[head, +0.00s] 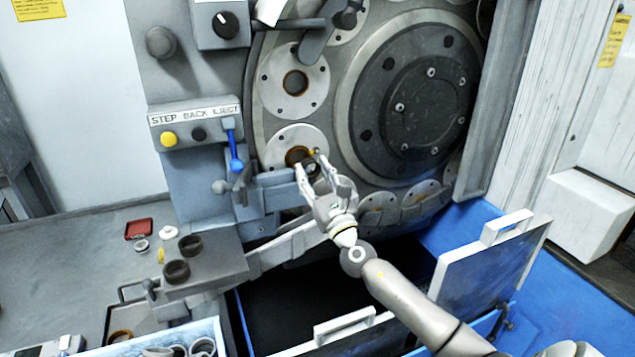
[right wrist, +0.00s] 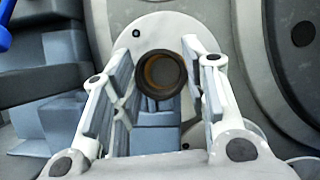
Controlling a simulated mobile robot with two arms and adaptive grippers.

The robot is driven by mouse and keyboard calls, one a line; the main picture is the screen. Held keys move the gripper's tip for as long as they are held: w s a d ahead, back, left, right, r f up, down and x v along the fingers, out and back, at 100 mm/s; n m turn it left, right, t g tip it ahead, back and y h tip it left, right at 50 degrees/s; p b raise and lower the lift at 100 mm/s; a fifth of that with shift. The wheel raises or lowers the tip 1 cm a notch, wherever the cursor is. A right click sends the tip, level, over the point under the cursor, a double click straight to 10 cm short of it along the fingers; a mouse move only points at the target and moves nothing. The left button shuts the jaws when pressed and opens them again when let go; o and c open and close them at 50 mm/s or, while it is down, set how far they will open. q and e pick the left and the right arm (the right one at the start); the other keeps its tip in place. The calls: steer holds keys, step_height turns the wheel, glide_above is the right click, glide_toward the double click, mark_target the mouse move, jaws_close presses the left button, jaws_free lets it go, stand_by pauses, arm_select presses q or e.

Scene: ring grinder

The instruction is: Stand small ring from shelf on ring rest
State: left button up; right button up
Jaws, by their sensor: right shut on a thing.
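My right gripper (head: 309,164) is at the front of the grinder, its fingers on either side of a small dark brown ring. The ring (right wrist: 160,74) shows between the fingertips in the right wrist view, its hole facing the camera. My right gripper (right wrist: 163,70) is shut on it. A blue-grey block (right wrist: 155,137), perhaps the ring rest, lies just below the ring in that view. I cannot tell whether the ring touches it. Two dark rings (head: 190,245) (head: 176,271) lie on the grey shelf (head: 222,262) at lower left. My left gripper is not in view.
A round disc (head: 293,133) with a centre hole is behind the gripper. A blue-handled lever (head: 235,160) stands to its left. An open dark bin with a raised lid (head: 490,270) lies below. A red tray (head: 139,229) is on the left bench.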

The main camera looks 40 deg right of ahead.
steer(key=w+b, duration=0.1)
steer(key=w, duration=0.1)
steer(key=w+d+b, duration=0.1)
steer(key=w, duration=0.1)
steer(key=shift+w, duration=0.4)
steer(key=shift+w+d+r, duration=0.1)
steer(key=shift+w, duration=0.35)
steer(key=shift+f+b, duration=0.5)
steer(key=shift+f, duration=0.25)
steer(key=shift+w+f+b, duration=0.15)
steer(key=shift+f+b, duration=0.15)
steer(key=shift+b, duration=0.15)
steer(key=shift+c, duration=0.5)
steer(key=shift+d+r, duration=0.25)
steer(key=shift+r, duration=0.3)
steer(key=shift+f, duration=0.3)
stand_by(1.0)
